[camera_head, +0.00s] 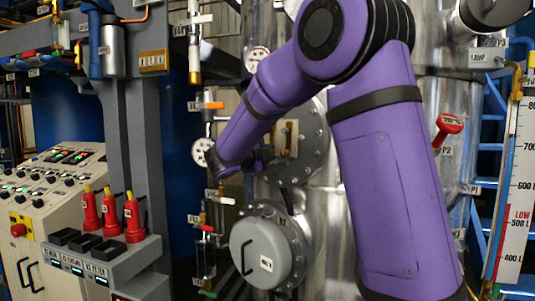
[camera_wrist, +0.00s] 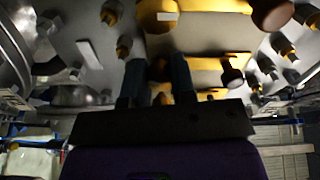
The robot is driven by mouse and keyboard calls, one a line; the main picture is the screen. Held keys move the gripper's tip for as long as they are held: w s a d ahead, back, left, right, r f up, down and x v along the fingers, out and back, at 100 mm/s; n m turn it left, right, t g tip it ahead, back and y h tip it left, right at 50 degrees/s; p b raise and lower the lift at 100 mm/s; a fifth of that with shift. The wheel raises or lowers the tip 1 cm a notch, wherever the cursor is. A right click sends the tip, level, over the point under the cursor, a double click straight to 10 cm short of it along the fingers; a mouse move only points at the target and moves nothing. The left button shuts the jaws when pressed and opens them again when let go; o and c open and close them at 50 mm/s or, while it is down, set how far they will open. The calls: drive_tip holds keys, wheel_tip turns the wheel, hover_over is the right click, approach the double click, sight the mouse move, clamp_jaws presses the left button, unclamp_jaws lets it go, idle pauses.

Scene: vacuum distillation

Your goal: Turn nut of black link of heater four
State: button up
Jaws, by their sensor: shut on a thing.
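In the wrist view my gripper's two fingers (camera_wrist: 158,72) reach up to a metal face with brass fittings. They are shut on a small part between them, seemingly the nut (camera_wrist: 160,70), which is dark and mostly hidden; I cannot read any heater number or link label there. In the head view my gripper (camera_head: 262,158) is small and partly hidden by my purple arm. It is at the left side of a bolted round flange (camera_head: 313,140) with a brass plate, on the large steel vessel.
In the head view a grey round cover (camera_head: 262,253) sits below, and a red-handled valve (camera_head: 449,125) is at right. A control panel (camera_head: 45,190) stands at left.

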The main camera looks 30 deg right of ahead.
drive_tip(key=shift+f, duration=0.1)
idle(0.5)
drive_tip(key=o, duration=0.9)
drive_tip(key=shift+a, duration=0.1)
drive_tip(key=v, duration=1)
drive_tip(key=shift+s+a, duration=0.1)
drive_tip(key=shift+a, duration=0.25)
